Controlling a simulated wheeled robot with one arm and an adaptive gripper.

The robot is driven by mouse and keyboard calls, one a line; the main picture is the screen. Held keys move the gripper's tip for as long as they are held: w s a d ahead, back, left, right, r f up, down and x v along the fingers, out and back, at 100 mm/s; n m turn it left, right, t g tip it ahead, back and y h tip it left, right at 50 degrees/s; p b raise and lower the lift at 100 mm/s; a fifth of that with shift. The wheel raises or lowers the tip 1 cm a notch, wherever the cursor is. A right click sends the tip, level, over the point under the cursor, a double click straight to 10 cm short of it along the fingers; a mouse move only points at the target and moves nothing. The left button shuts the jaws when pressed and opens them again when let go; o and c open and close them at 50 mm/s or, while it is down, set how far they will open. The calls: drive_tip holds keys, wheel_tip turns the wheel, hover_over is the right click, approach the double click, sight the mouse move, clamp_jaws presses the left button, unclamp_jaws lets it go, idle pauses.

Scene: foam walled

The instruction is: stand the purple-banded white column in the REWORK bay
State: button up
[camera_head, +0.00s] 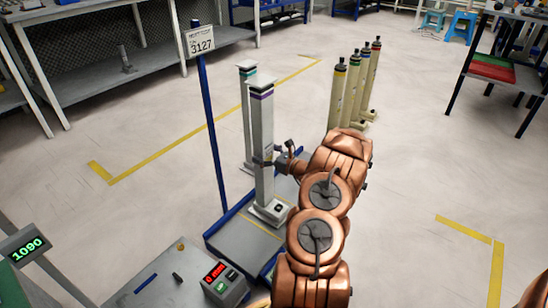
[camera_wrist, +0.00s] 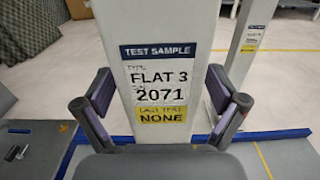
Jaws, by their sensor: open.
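The purple-banded white column (camera_head: 262,150) stands upright on a square base on a blue-edged grey platform (camera_head: 240,243). In the wrist view its white face (camera_wrist: 165,25) carries a label reading TEST SAMPLE, FLAT 3, 2071, LAST TEST NONE. My gripper (camera_head: 279,157) is at the column's middle height, from its right side. In the wrist view my gripper (camera_wrist: 160,92) is open, with one padded finger on each side of the column and visible gaps. No REWORK lettering is legible in either view.
A teal-banded column (camera_head: 246,85) stands close behind, also right in the wrist view (camera_wrist: 252,40). Several dark-topped cylinders (camera_head: 352,95) stand behind my arm. Yellow floor lines (camera_head: 497,265) mark open floor right and left.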

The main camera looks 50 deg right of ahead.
drive_tip(key=s+d+p, duration=0.1)
drive_tip(key=s+p, duration=0.3)
drive_tip(key=s, duration=0.7)
drive_tip(key=w+a+r+n+g+y, duration=0.2)
drive_tip(key=w+a+r+n+y, duration=0.25)
drive_tip(key=a, duration=0.45)
drive_tip(key=w+a+r+n+g+y, duration=0.1)
drive_tip(key=w+a+r+n+y, duration=0.4)
drive_tip(key=a, duration=0.5)
drive_tip(key=s+a+r+n+g+y, duration=0.1)
drive_tip(key=s+a+r+n+g, duration=0.15)
drive_tip(key=a, duration=0.55)
drive_tip(key=s+a+r+n+g+y, duration=0.1)
drive_tip(key=a+r+n+g, duration=0.25)
drive_tip(key=a, duration=0.35)
drive_tip(key=s+a+r+n+g+y, duration=0.1)
drive_tip(key=s+a+r+n+g, duration=0.2)
drive_tip(key=a, duration=0.5)
drive_tip(key=s+a+r+n+g+h, duration=0.1)
drive_tip(key=s+a+n+g+h, duration=0.4)
drive_tip(key=s+a+n+g, duration=0.65)
drive_tip(key=s+d+n+t+h, duration=0.1)
drive_tip(key=s+d+n+h, duration=0.1)
drive_tip(key=s, duration=0.7)
drive_tip(key=s+d+n+t+h, duration=0.1)
drive_tip(key=s+d+n+h, duration=0.2)
drive_tip(key=s+h, duration=0.4)
drive_tip(key=shift+s+d, duration=0.55)
drive_tip(key=shift+s, duration=1.2)
